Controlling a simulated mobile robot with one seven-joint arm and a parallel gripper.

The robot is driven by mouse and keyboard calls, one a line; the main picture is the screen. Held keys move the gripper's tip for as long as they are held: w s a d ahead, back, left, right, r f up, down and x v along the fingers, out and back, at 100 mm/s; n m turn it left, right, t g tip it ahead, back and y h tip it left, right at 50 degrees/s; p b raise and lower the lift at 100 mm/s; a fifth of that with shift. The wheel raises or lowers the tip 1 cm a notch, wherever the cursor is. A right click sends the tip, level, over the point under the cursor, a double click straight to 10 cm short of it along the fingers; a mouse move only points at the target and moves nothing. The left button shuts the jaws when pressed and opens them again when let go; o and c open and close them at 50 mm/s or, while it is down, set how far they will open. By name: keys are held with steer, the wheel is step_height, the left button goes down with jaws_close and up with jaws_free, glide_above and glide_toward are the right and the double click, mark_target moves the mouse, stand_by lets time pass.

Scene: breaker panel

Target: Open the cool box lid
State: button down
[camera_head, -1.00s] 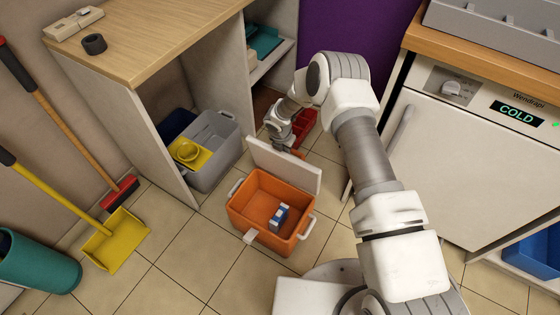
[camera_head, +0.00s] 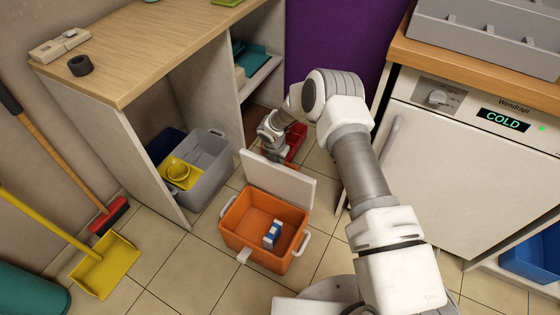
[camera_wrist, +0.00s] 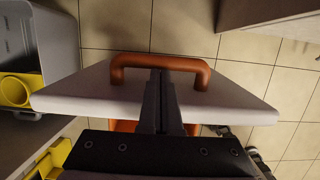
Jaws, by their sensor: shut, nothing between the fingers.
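The cool box (camera_head: 240,233) is an orange tub on the floor with its inside in view. Its white lid (camera_head: 280,178) stands raised at the far edge of the tub. A small blue-and-white carton (camera_head: 272,234) lies inside. In the wrist view the lid (camera_wrist: 90,92) shows with an orange handle (camera_wrist: 128,62) along its edge. My gripper (camera_wrist: 160,73) is shut and empty, its fingertips at the middle of the handle; I cannot tell whether they touch. In the head view the wrist is behind the lid, which hides the fingertips.
A grey bin (camera_head: 212,168) with a yellow piece stands under the counter at left. A red container (camera_head: 297,143) is behind my wrist. A white appliance (camera_head: 455,170) stands at right. A yellow dustpan (camera_head: 106,266) lies at left. Tiles before the box are clear.

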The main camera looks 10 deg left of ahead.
steer(key=p+v, duration=0.5)
steer(key=v, duration=1.2)
steer(key=shift+w+d, duration=0.1)
